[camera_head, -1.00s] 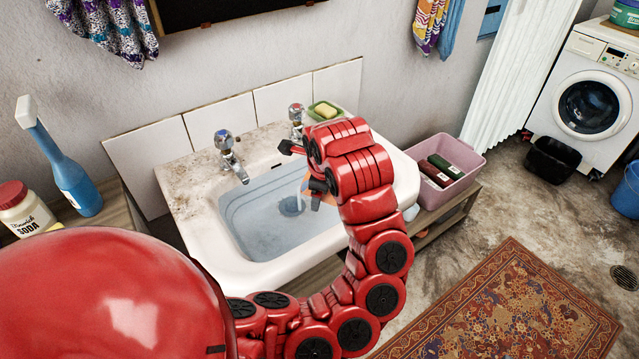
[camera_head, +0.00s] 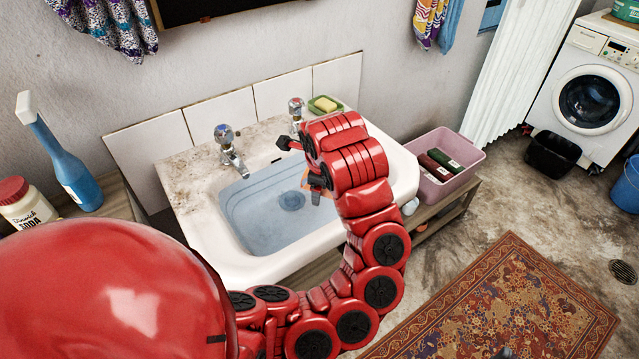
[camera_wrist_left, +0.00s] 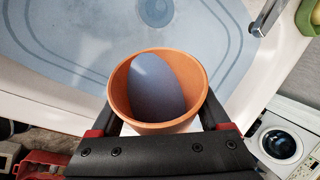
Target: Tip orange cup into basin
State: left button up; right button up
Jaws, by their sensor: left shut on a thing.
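The orange cup (camera_wrist_left: 117,98) is in my left gripper (camera_wrist_left: 160,115), with a finger on each side of it. In the wrist view I look into its mouth, where a blue-grey oval surface shows, probably liquid. In the head view only a sliver of the cup (camera_head: 305,179) shows beside my left gripper (camera_head: 315,188), over the right part of the basin (camera_head: 210,240). My red wrist hides the rest of the cup. Bluish water stands in the basin over a round drain (camera_head: 291,201). My right gripper is not in view.
Two taps (camera_head: 228,145) (camera_head: 296,112) stand at the basin's back edge. A green soap dish (camera_head: 325,105) with yellow soap sits at the back right corner. A pink tub (camera_head: 455,180) stands right of the basin.

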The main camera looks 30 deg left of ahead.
pick_arm(q)
jog(key=shift+h+p, duration=0.5)
jog(key=shift+p, duration=0.6)
jog(key=shift+f+t+h+p, duration=0.15)
jog(key=shift+t+h+p, duration=0.15)
jog(key=shift+p, duration=0.35)
jog(key=shift+d+f, duration=0.1)
jog(key=h+p, duration=0.1)
jog(key=p, duration=0.2)
jog(key=shift+n+t, duration=0.3)
